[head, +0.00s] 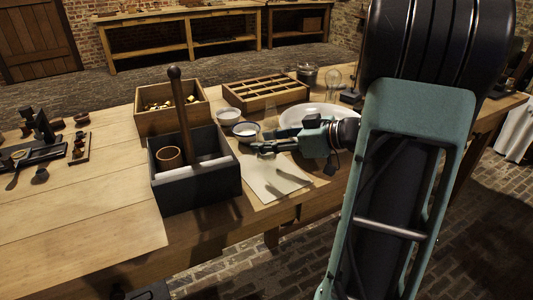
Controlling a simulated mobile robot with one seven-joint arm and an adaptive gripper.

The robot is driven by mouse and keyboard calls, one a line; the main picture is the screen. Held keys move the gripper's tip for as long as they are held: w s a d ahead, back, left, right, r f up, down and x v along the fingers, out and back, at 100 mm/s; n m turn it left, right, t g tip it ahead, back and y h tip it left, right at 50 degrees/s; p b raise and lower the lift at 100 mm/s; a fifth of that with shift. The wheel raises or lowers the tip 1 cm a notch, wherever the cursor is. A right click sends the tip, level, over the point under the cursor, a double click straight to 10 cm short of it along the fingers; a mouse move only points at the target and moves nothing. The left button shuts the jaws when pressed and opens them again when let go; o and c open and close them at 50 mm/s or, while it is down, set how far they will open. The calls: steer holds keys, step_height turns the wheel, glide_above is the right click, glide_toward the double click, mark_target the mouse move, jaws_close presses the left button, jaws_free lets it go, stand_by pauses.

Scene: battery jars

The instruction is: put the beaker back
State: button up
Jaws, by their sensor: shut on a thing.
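My gripper (262,148) is low over the table, right of the dark box, with its fingers pointing left. It is shut on a small, clear-sided vessel with a pale inside (246,131), which looks like the beaker. The fingers partly blend with it, so the exact grip is hard to see. I cannot tell whether the vessel touches the table. A white bowl (228,116) stands just behind it. A pale sheet (272,182) lies flat below and in front of my gripper.
A dark open box (195,190) with a tall wooden post and a brown cup (169,158) stands close left. Behind are a wooden box of brass pieces (140,125), a divided wooden tray (240,98), a white dish (318,108) and a glass jar (307,75). The left front tabletop is clear.

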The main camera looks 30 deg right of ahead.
steer(key=shift+w+a+f, duration=0.1)
steer(key=shift+w+f, duration=0.05)
steer(key=shift+f, duration=1.55)
steer(key=shift+f+b, duration=0.2)
steer(key=shift+b, duration=0.4)
steer(key=o, duration=1.2)
steer(key=shift+o, duration=0.2)
steer(key=shift+r, duration=0.15)
steer(key=shift+r+p, duration=0.15)
steer(key=shift+p, duration=0.3)
steer(key=p+v, duration=0.1)
steer(key=v, duration=1.1)
